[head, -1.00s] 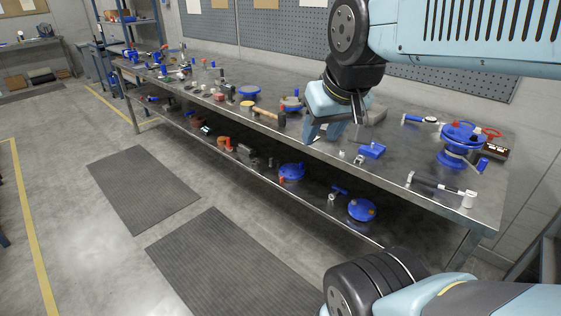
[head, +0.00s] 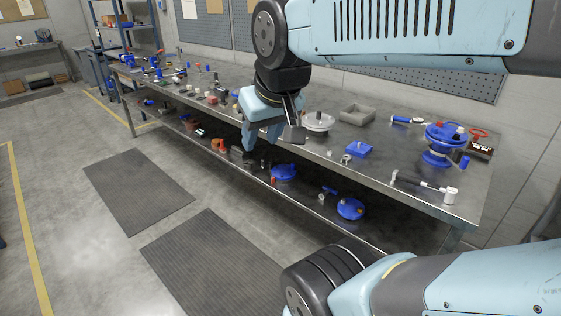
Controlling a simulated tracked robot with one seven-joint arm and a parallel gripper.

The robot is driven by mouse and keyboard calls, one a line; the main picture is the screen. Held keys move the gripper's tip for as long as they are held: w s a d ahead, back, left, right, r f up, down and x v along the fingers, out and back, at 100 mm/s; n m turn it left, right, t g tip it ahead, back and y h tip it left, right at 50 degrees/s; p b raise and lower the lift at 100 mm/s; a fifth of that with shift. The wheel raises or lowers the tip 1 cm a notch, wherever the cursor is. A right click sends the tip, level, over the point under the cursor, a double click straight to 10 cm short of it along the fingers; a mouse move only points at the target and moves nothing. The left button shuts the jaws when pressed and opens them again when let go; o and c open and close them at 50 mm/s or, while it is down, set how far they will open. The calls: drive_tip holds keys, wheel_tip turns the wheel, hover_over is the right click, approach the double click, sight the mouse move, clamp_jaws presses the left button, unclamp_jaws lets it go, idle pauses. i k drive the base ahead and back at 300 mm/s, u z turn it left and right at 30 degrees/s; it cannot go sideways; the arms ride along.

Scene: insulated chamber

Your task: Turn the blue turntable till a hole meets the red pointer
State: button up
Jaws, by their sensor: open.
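The long metal bench (head: 330,148) holds a pale disc (head: 318,121), a grey tray (head: 357,114), a blue block (head: 359,149) and a black-and-white tool (head: 425,186). Blue round parts (head: 350,208) lie on the lower shelf. Floor mats (head: 210,262) lie in front, with clear floor around.

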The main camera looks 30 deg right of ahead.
sight(282, 172)
drive_tip(key=z, duration=0.05)
drive_tip(key=k, duration=1.35)
drive_tip(key=z, duration=0.6)
drive_tip(key=i, duration=1)
